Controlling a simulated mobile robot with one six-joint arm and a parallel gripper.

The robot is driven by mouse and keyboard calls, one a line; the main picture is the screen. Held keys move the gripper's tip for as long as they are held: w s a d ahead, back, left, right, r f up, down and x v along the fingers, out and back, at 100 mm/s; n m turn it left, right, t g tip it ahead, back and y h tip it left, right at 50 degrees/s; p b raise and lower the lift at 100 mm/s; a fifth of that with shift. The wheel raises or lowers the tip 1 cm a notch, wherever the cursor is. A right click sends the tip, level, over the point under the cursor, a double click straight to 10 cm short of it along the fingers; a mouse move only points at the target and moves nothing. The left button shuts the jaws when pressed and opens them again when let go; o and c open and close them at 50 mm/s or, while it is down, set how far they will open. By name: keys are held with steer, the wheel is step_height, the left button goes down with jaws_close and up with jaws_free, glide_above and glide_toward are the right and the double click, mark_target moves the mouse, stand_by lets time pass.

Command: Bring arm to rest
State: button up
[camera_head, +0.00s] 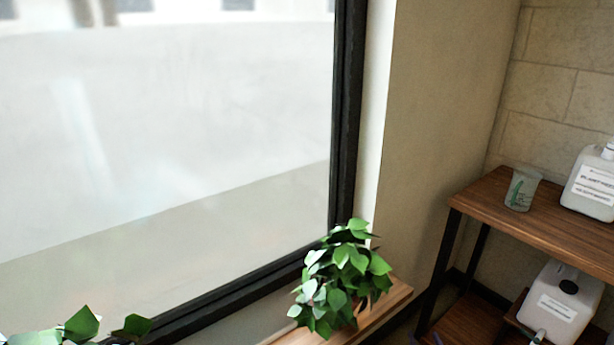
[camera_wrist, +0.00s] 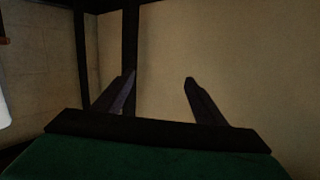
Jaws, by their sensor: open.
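My gripper (camera_wrist: 159,78) shows in the wrist view with its two dark fingers spread apart and nothing between them. Behind the fingers is a plain beige wall, with a dark upright post behind the left finger. My gripper and arm are not in the head view.
A wooden shelf (camera_head: 480,199) at the right holds a clear cup (camera_head: 522,188) and a white jug (camera_head: 593,183). Another white jug (camera_head: 560,303) stands lower down. A leafy plant (camera_head: 342,280) sits on the wooden sill (camera_head: 398,294) by a large window (camera_head: 165,150).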

steer(key=a+r+g+p, duration=0.4)
steer(key=a+p, duration=0.3)
steer(key=a, duration=0.6)
steer(key=s+a+g+p, duration=0.4)
steer(key=s+a+p, duration=0.1)
steer(key=s+a, duration=0.25)
steer(key=s+a+r+g, duration=0.1)
steer(key=s+g, duration=0.3)
steer(key=s, duration=0.6)
steer(key=s+a+r+n+g+y+p, duration=0.1)
steer(key=s+a+g, duration=0.2)
steer(key=s, duration=0.8)
steer(key=s+a+r+g+p, duration=0.1)
steer(key=s+a+r+g, duration=0.1)
steer(key=s+g, duration=0.4)
steer(key=s+a, duration=0.1)
steer(key=s, duration=0.3)
steer(key=shift+s+n+g, duration=0.25)
steer(key=shift+n+g, duration=0.05)
steer(key=shift+c, duration=0.2)
